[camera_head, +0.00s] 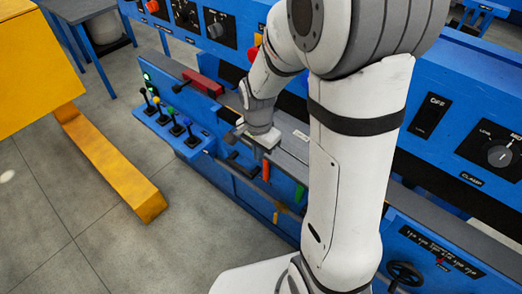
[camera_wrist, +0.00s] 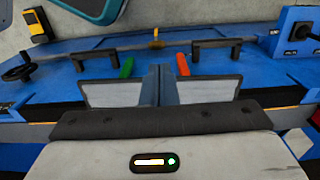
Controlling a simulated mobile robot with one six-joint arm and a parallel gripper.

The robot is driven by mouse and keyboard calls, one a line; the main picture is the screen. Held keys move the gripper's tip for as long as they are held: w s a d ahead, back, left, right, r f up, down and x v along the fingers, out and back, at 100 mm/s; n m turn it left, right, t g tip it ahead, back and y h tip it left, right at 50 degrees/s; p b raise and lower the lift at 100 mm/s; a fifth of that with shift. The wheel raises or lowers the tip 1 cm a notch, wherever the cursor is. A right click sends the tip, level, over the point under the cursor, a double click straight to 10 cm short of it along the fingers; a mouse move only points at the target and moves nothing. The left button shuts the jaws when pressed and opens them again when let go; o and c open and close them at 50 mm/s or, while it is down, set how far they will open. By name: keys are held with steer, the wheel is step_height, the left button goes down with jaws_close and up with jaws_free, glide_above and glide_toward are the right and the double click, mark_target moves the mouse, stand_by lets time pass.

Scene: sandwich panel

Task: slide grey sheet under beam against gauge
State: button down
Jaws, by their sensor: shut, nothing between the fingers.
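My gripper (camera_head: 262,143) is above the front edge of the blue machine, left of the middle in the head view. In the wrist view my gripper (camera_wrist: 160,72) shows its two fingers pressed together, with nothing between them. The grey sheet cannot be picked out for certain in either view. The long blue beam (camera_head: 425,75) runs across the machine behind my arm. A scale with a red pointer (camera_head: 440,258) is on the machine front at lower right; I cannot tell whether it belongs to the gauge. My arm hides much of the machine's middle.
A green handle (camera_wrist: 126,67) and a red handle (camera_wrist: 183,65) stand on either side of my fingers. Small joysticks (camera_head: 172,125) stand at the machine's left end. A black handwheel (camera_head: 405,273) is at lower right. A yellow structure (camera_head: 35,65) stands at left; open floor lies between.

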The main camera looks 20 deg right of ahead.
mark_target(275, 156)
steer(key=w+d+f, duration=0.2)
steer(key=d+f, duration=0.1)
steer(key=f, duration=0.6)
steer(key=shift+w+d, duration=0.15)
steer(key=w+d, duration=0.2)
steer(key=d, duration=0.1)
steer(key=shift+w+d+b, duration=0.15)
steer(key=shift+w+b, duration=0.05)
steer(key=shift+b, duration=0.1)
steer(key=shift+r, duration=0.1)
